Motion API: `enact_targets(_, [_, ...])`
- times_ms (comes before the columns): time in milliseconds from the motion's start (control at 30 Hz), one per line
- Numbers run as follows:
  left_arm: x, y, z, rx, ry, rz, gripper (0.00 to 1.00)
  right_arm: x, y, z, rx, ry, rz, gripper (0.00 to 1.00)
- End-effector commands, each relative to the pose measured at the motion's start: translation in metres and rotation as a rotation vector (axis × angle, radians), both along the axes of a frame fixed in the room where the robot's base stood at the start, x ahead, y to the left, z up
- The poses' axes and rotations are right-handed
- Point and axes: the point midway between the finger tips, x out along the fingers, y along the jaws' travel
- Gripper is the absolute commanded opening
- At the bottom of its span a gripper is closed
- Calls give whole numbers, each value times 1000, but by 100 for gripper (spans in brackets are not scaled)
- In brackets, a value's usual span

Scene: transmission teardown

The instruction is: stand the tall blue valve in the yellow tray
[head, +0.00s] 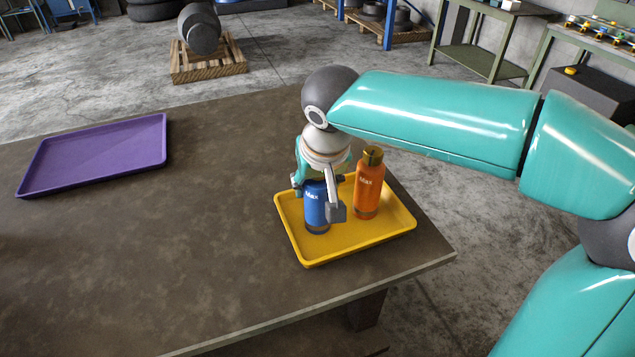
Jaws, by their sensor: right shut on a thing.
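The tall blue valve (316,212) is a bottle-like cylinder with white lettering and a dark base. It is upright within the left part of the yellow tray (349,246), at the table's right end. Its base looks at or very near the tray floor; I cannot tell if it touches. My right gripper (320,200) comes from above and is shut on the upper part of the blue valve, hiding its top. My left gripper is not in view.
An orange valve (368,188) with a brass-coloured top stands upright in the tray, just right of the blue one. An empty purple tray (98,155) lies at the table's far left. The table (190,235) between the trays is clear. The table's right edge is close to the yellow tray.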

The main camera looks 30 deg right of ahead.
Motion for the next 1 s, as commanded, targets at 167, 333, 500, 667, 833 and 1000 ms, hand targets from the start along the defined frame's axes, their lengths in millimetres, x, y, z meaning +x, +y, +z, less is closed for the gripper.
enact_targets(167, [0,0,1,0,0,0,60,1,0,2,1,-6,-1,0])
enact_targets(333, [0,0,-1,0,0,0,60,0,0,-1,0,-1,-1,55])
enact_targets(500, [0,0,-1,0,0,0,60,0,0,-1,0,0,0,75])
enact_targets(667, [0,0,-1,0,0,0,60,0,0,-1,0,0,0,75])
enact_targets(833, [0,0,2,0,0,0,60,0,0,2,0,0,0,75])
enact_targets(1000, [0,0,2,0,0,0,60,-6,3,19,0,-4,1,75])
